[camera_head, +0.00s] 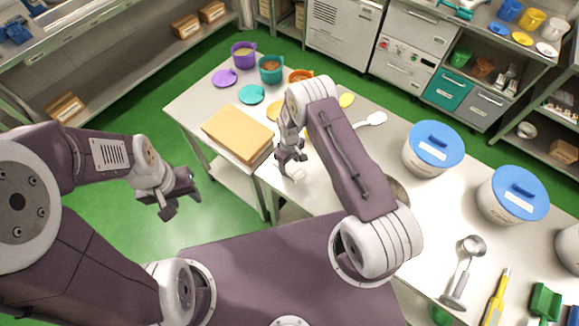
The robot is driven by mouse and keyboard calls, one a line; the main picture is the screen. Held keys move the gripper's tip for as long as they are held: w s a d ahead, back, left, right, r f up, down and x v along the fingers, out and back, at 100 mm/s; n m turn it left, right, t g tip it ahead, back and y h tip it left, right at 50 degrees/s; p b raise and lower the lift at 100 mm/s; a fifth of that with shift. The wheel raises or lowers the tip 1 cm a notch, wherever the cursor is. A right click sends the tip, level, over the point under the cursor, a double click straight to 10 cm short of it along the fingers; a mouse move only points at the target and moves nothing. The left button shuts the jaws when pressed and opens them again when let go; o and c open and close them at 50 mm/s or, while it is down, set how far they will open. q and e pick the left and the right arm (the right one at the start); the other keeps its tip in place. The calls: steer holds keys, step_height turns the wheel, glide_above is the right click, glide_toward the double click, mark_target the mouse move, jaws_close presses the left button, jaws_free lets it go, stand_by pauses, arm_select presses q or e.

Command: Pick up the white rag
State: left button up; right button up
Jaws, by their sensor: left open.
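A small whitish piece (298,175), possibly the white rag, shows at the near edge of the white worktop, right below my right gripper. It is too small and pale against the top to be sure. My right gripper (291,164) points down just over it, beside the tan board. Whether its fingers touch or hold the piece cannot be made out. My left gripper (180,201) is open and empty, out over the green floor to the left of the table. My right forearm hides part of the table's middle.
A tan board (238,133) lies left of my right gripper. Purple (243,55), teal (271,69) and orange (300,76) cups stand at the back left. White tubs with blue lids (433,148) (513,195), a metal ladle (463,272) and a yellow thermometer (497,297) are on the right.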

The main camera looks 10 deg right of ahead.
mark_target(292, 167)
steer(key=shift+c, duration=1.4)
steer(key=shift+r, duration=0.1)
steer(key=shift+r, duration=0.25)
steer(key=r, duration=0.1)
steer(key=r+b, duration=0.1)
steer(key=s+r+b, duration=0.1)
steer(key=r, duration=0.1)
steer(key=shift+d, duration=0.4)
steer(key=s+d+r+b, duration=0.2)
steer(key=s+d+r, duration=0.4)
steer(key=s, duration=0.2)
steer(key=shift+s+r+b, duration=0.2)
steer(key=shift+b, duration=0.1)
